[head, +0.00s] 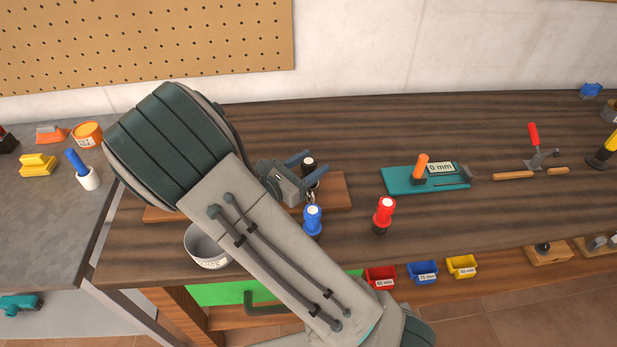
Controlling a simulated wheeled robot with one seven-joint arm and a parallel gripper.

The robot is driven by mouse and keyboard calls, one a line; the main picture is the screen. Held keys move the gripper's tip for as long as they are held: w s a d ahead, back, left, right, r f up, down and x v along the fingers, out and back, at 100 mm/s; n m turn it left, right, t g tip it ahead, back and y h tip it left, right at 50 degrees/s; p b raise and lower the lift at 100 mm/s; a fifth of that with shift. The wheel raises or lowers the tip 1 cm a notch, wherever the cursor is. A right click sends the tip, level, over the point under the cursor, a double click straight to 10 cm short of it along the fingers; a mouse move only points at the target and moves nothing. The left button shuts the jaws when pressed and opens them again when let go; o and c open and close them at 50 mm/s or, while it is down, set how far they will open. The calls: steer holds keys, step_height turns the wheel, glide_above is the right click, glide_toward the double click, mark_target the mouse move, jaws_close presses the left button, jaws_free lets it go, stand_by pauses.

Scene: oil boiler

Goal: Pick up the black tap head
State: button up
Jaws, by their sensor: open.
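The black tap head (308,165) has a pale top and stands at a wooden board (337,190) on the brown workbench. My gripper (318,162) is open, pointing to the right, with one finger on each side of the black tap head in the head view. I cannot tell whether the fingers touch it or are at its height. The gripper body hides part of it. A blue tap head (312,220) and a red tap head (384,213) stand nearer on the bench.
A white bowl (207,247) stands at the bench's front left. My arm covers the bench's left-middle.

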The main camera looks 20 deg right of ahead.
steer(key=shift+x, duration=0.85)
jaws_close()
